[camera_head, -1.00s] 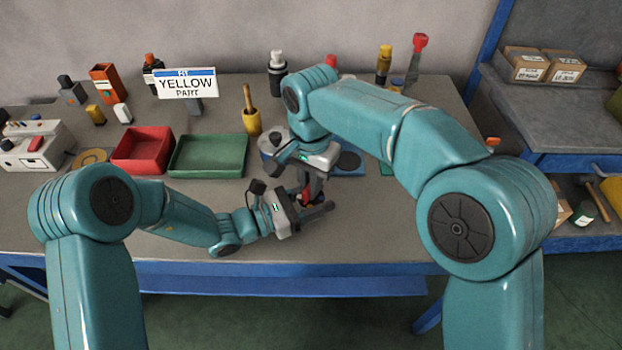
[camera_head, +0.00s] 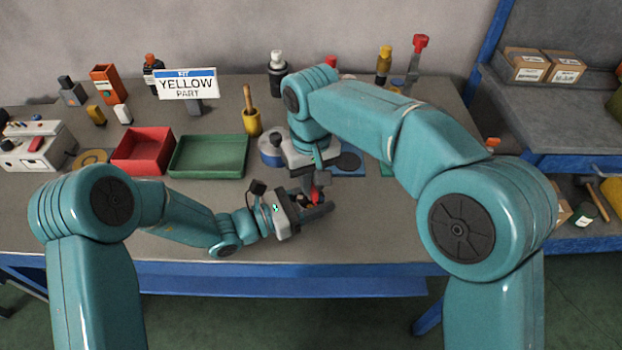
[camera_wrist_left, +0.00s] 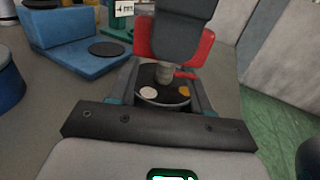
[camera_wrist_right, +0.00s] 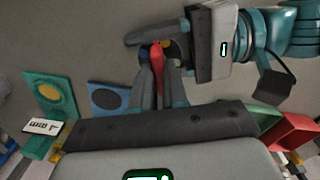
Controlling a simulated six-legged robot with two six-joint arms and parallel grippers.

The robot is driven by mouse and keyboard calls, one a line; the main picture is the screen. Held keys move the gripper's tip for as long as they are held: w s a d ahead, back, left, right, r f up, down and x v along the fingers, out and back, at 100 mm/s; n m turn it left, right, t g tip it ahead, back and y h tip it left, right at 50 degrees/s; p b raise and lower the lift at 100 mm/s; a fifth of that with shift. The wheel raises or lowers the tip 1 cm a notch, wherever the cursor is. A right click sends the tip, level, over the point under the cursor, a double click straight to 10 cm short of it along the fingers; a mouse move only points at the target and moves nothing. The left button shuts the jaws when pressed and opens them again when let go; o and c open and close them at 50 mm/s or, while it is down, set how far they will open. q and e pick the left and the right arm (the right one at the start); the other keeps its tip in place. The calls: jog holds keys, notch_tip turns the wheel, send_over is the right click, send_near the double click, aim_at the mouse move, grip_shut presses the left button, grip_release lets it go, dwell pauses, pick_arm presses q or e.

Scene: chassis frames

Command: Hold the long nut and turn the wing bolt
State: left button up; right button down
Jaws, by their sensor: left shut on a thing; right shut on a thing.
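The red wing bolt (camera_head: 315,193) has a red wing and, in the left wrist view (camera_wrist_left: 203,48), a grey shank pointing down. My right gripper (camera_wrist_right: 156,82) is shut on its wing from above. The long nut (camera_wrist_left: 163,97) is dark, with a pale and a yellow mark on its round top face. My left gripper (camera_wrist_left: 165,100) is shut on it from the side, low over the bench front. The shank stands upright at the middle of the nut's top; how deep it sits cannot be told. In the head view the fingers mostly hide the nut.
A green tray (camera_head: 208,173) and a red tray (camera_head: 117,166) stand to the left on the bench (camera_head: 100,208). A blue block with a dark disc (camera_wrist_left: 90,60) is close behind the grippers. A sign (camera_head: 187,85) stands at the back. The bench front is clear.

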jog(key=shift+f+n, duration=0.3)
jog(key=shift+n, duration=1.1)
jog(key=c, duration=1.1)
grip_release()
jog(key=shift+c, duration=0.2)
jog(key=shift+r, duration=0.1)
notch_tip(320, 180, up, 12)
